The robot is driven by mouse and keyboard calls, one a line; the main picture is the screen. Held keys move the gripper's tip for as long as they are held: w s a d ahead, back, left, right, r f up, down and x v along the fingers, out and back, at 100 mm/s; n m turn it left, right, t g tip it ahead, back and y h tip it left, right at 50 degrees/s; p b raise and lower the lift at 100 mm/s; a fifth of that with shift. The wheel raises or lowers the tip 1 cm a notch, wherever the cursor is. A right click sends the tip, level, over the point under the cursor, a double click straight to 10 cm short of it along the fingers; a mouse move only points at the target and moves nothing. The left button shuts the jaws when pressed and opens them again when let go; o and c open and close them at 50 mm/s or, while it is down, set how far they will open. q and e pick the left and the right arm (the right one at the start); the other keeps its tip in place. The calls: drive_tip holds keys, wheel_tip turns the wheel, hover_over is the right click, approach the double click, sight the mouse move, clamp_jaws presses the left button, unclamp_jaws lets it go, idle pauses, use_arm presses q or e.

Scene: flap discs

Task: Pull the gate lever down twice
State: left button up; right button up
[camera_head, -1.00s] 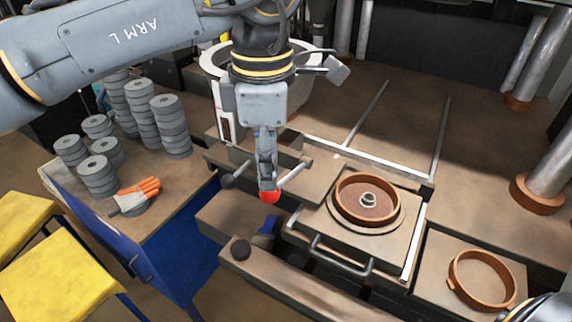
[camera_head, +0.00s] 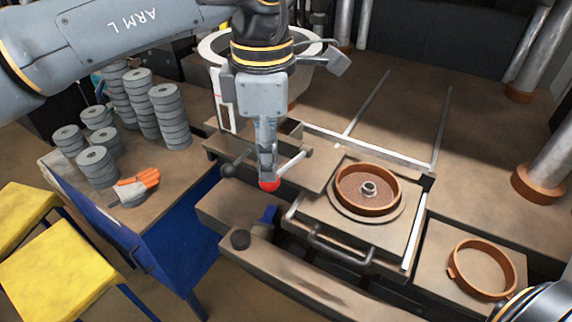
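The gate lever seems to be the pale rod (camera_head: 294,165) with a red ball knob (camera_head: 269,185), left of the drawer-like plate in the middle. My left gripper (camera_head: 267,178) points down from above, its fingertips at the red knob and partly covering it. The fingers show edge-on, so I cannot tell whether they are open or shut on the knob. My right gripper is not clearly in view; only a dark part of my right arm shows in the bottom right corner.
A dark ball knob (camera_head: 228,170) sits just left of the red one. A brown ring mould (camera_head: 367,205) rests on the handled plate; another ring (camera_head: 482,270) lies at right. Several grey disc stacks (camera_head: 168,115) and an orange-grey glove (camera_head: 135,188) are on the left table.

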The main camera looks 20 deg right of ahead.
sight(269, 185)
use_arm(q)
drive_tip(key=shift+f+b, duration=2.15)
drive_tip(key=shift+f, duration=0.8)
wheel_tip(269, 185, down, 3)
drive_tip(key=shift+f+b, duration=0.1)
drive_tip(key=shift+b, duration=1.05)
drive_tip(key=shift+r+p, duration=3.65)
drive_tip(key=shift+r, duration=1.55)
